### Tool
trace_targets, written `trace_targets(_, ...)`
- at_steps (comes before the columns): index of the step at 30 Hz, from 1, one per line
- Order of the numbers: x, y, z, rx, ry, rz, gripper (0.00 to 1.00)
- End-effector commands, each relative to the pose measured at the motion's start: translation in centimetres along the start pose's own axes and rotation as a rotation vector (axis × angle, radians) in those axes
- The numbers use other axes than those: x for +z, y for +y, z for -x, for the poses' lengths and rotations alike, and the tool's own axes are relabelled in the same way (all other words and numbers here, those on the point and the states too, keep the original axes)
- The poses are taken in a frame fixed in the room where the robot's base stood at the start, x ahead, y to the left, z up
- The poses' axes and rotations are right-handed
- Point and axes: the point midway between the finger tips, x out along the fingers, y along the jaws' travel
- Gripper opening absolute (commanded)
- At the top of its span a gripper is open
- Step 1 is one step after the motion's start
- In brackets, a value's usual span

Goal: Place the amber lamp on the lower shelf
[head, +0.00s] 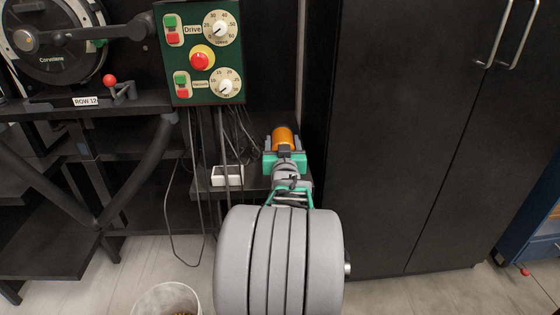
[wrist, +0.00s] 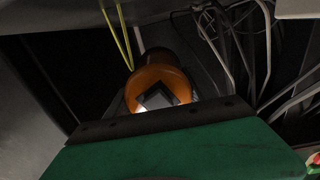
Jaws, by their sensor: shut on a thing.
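The amber lamp (head: 285,135) is an orange cylinder with a dark base, seen past the end of my arm in the head view. My gripper (head: 284,152) is shut on it. The lamp also shows in the wrist view (wrist: 160,82), tilted, with its orange face beyond the dark edge of my green gripper body. The lower shelf (head: 207,187) is a dark board below the green control box. The lamp and gripper are over or near its right end; I cannot tell whether the lamp touches it. My arm hides part of the shelf.
A white power strip (head: 227,175) sits on the shelf. Black cables (head: 203,130) hang from the green control box (head: 200,52). A tall black cabinet (head: 400,140) stands close on the right. A white bucket (head: 166,299) is on the floor.

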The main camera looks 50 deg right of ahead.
Motion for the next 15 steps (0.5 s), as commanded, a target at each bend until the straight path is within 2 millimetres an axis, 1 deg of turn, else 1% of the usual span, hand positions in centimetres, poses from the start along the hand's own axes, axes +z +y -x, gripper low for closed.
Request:
trace_targets(1,0.6,-0.2,-0.5,-0.001,0.003,0.000,0.07)
trace_targets(5,1.8,-0.6,-1.4,-0.002,0.003,0.000,0.07)
trace_targets(6,2.5,-0.7,-1.7,-0.001,0.001,0.000,0.07)
trace_targets(9,4.5,-0.6,-1.5,0.000,0.000,-0.001,0.07)
trace_targets(10,4.8,-0.6,-1.5,0.000,0.001,-0.001,0.07)
trace_targets(15,4.6,-0.6,-1.5,0.000,0.004,0.000,0.07)
